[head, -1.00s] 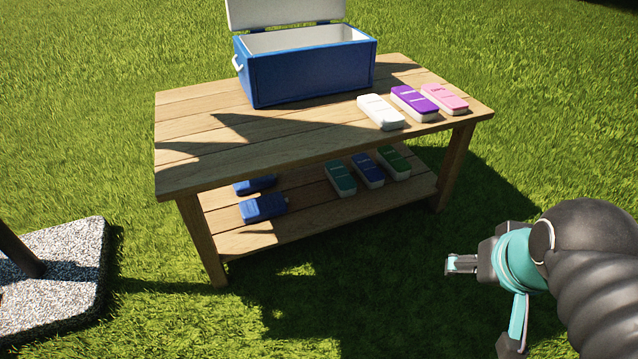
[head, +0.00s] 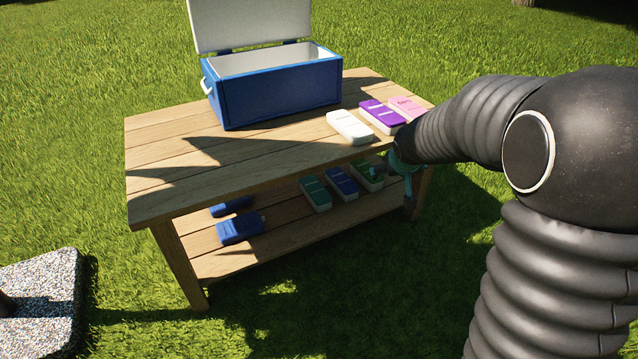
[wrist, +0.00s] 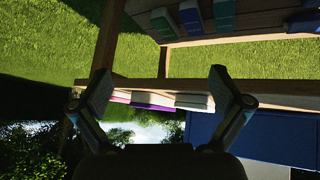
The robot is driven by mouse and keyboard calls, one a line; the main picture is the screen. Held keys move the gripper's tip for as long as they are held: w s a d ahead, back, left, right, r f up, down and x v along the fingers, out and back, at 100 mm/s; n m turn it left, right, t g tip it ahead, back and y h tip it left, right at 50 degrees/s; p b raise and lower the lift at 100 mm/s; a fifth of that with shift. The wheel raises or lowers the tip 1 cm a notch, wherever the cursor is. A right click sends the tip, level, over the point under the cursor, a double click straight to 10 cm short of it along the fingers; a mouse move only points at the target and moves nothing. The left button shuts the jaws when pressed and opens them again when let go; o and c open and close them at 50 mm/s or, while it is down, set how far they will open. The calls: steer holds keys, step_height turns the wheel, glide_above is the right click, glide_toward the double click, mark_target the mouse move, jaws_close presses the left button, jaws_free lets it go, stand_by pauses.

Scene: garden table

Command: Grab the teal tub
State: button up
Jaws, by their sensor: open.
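The teal tub (head: 315,193) lies on the table's lower shelf (head: 290,235), left of a blue tub (head: 341,181) and a green tub (head: 367,174). In the wrist view, which looks upside down, the teal tub (wrist: 224,14) shows at the top edge, partly cut off. My gripper (head: 398,178) is by the table's right end, to the right of the green tub and apart from the teal tub. Its fingers (wrist: 160,85) are spread with nothing between them. My arm hides part of the gripper in the head view.
The tabletop (head: 170,165) overhangs the shelf. On it stand an open blue cooler (head: 280,95) and white (head: 350,127), purple (head: 382,116) and pink (head: 408,107) tubs. Dark blue items (head: 240,228) lie at the shelf's left. A table leg (head: 418,190) stands beside my gripper. Grass in front is clear.

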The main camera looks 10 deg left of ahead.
steer(key=w+a+f+n+t+y, duration=0.1)
steer(key=w+a+f, duration=0.2)
steer(key=w+f, duration=0.35)
steer(key=w+a+f+n+y, duration=0.1)
steer(key=w+a+f, duration=0.35)
steer(key=f, duration=0.25)
steer(key=n+t+y+p, duration=0.1)
steer(key=n+y, duration=0.1)
steer(key=y, duration=0.3)
glide_toward(315, 188)
steer(key=x, duration=0.1)
steer(key=b+x, duration=0.1)
steer(key=x, duration=0.1)
steer(key=shift+s+a+f, duration=0.1)
steer(key=shift+f, duration=0.2)
steer(key=shift+b+x, duration=0.6)
steer(key=shift+x, duration=2.85)
steer(key=shift+r, duration=0.15)
steer(key=shift+w, duration=0.25)
steer(key=c, duration=1.5)
steer(key=shift+r, duration=0.1)
